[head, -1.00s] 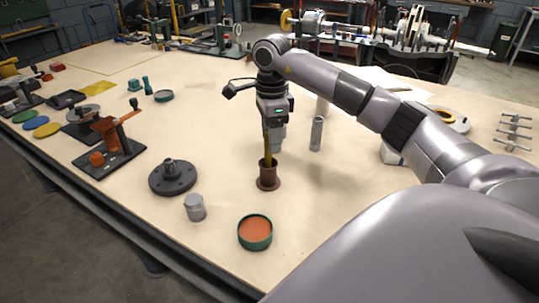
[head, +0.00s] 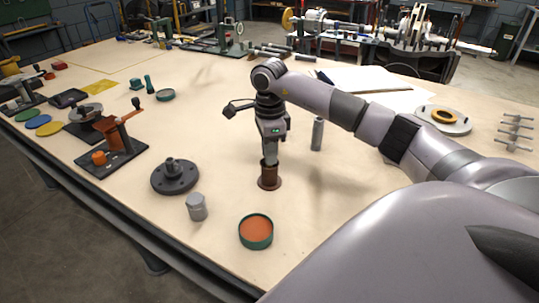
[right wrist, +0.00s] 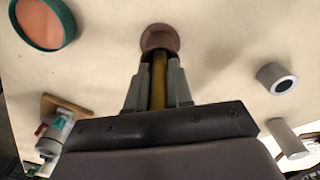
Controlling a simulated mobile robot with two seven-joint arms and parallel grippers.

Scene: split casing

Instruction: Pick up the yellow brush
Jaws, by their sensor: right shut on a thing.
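The yellow brush (right wrist: 159,80) shows in the right wrist view as a yellow handle between the fingers of my right gripper (right wrist: 160,82). The fingers are shut on it. Its lower end goes into a brown cup (right wrist: 160,38), which also stands upright on the table in the head view (head: 269,182). In the head view my right gripper (head: 270,160) points straight down just above the cup and hides the brush. My left gripper is not in view.
A green-rimmed dish with orange contents (head: 256,231), a grey hexagonal-topped piece (head: 197,207) and a dark flanged disc (head: 174,177) stand near the cup. A grey cylinder (head: 317,134) stands behind it to the right. The table (head: 330,215) is bare right of the cup.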

